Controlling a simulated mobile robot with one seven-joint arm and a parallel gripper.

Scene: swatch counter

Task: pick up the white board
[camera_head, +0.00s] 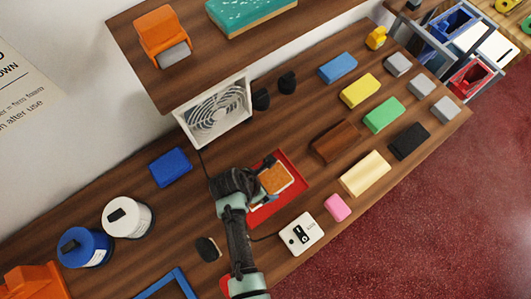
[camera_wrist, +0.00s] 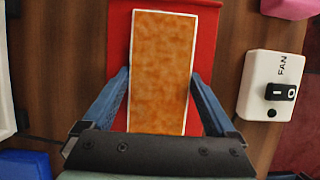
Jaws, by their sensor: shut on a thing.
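A rectangular board (camera_wrist: 161,70) with a mottled orange-brown face and thin white edges is between the fingers of my gripper (camera_wrist: 161,80). The fingers are shut on its two long sides. In the camera_head view the board (camera_head: 275,177) is over a red tray (camera_head: 292,196), with my gripper (camera_head: 262,186) at its left side. The red surface also shows behind the board in the wrist view (camera_wrist: 205,45). I cannot tell whether the board touches the tray. The board's underside is hidden.
A white FAN switch box (camera_head: 302,234) and a pink block (camera_head: 338,207) are close to the tray. A brown block (camera_head: 336,142) and a cream block (camera_head: 365,174) lie to its right. A white fan (camera_head: 215,115) stands behind, under a raised shelf (camera_head: 205,72).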

